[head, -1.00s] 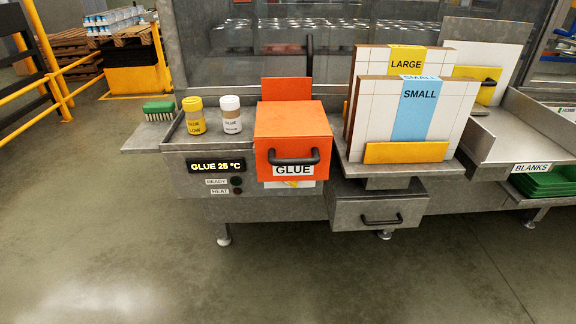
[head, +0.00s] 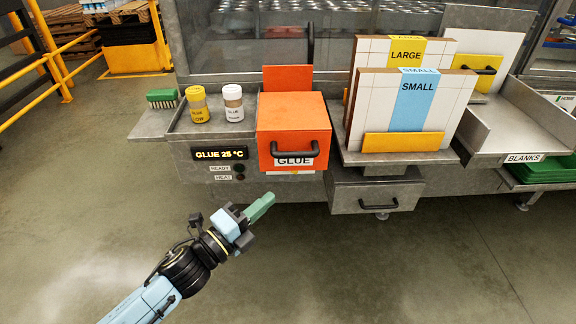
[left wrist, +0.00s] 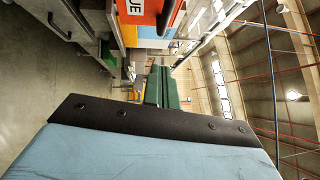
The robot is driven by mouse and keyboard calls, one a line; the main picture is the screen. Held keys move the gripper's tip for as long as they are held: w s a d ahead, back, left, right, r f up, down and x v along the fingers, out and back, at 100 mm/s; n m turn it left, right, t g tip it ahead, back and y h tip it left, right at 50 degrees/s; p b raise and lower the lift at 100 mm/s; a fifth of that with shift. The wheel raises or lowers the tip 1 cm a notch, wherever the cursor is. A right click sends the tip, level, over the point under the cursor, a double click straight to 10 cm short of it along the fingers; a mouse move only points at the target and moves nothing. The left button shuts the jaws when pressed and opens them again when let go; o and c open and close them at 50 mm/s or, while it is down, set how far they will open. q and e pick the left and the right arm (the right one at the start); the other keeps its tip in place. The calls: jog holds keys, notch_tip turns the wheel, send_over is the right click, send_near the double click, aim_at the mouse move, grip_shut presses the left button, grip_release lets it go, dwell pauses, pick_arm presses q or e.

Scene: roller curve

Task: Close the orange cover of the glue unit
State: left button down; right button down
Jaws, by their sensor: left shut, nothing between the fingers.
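The glue unit (head: 185,172) stands in the middle left of the head view, with a lit display reading "GLUE 25 °C". Its orange cover (head: 292,115) is a box shape with a black handle and a "GLUE" label at the front; an upright orange plate stands behind it. The cover's orange front also shows at the top of the left wrist view (left wrist: 135,8). My left gripper (head: 264,203) has green fingers, shut and empty, below and in front of the cover, apart from it. It also shows in the left wrist view (left wrist: 161,85). My right gripper is not in view.
A yellow-capped bottle (head: 198,108) and a white bottle (head: 233,106) stand left of the cover, with a green brush (head: 162,98) further left. LARGE and SMALL blanks (head: 412,100) stand right, above a grey drawer (head: 375,195). The floor in front is clear.

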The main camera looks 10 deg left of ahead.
aim_at(300, 157)
pick_arm(q)
jog(key=x, duration=0.3)
jog(key=a+x, duration=0.1)
jog(key=x, duration=0.2)
jog(key=w+x, duration=0.1)
jog(key=x, duration=0.2)
jog(key=shift+w+a+r, duration=0.15)
jog(key=shift+w+a, duration=0.05)
jog(key=shift+w, duration=0.15)
jog(key=shift+w+a+r, duration=0.1)
jog(key=shift+w+a, duration=0.05)
jog(key=shift+w, duration=0.3)
